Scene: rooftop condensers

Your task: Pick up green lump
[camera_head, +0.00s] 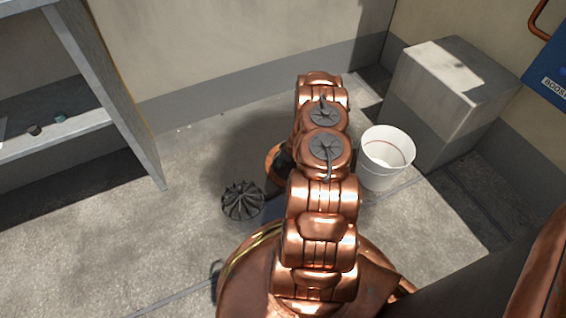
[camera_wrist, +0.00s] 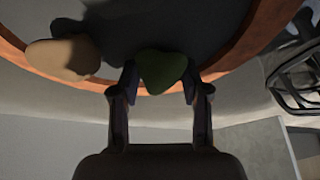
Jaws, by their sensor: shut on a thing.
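The green lump (camera_wrist: 163,70) is a dark green, rounded piece in the middle of the wrist view. My gripper (camera_wrist: 160,82) has one finger on each side of it and is shut on it. The lump shows against the dark inside and orange rim of a round dish (camera_wrist: 236,58); I cannot tell whether it still touches the dish. In the head view my arm hides the gripper and the lump. Part of an orange-brown rim (camera_head: 272,160) shows left of the arm.
A tan lump (camera_wrist: 62,58) lies by the dish rim. A black fan-like wheel (camera_head: 242,200) is on the floor, left of my arm. A white bucket (camera_head: 386,160) and a grey block (camera_head: 450,95) stand at right. A shelf (camera_head: 60,135) at left holds small things. Floor at left is clear.

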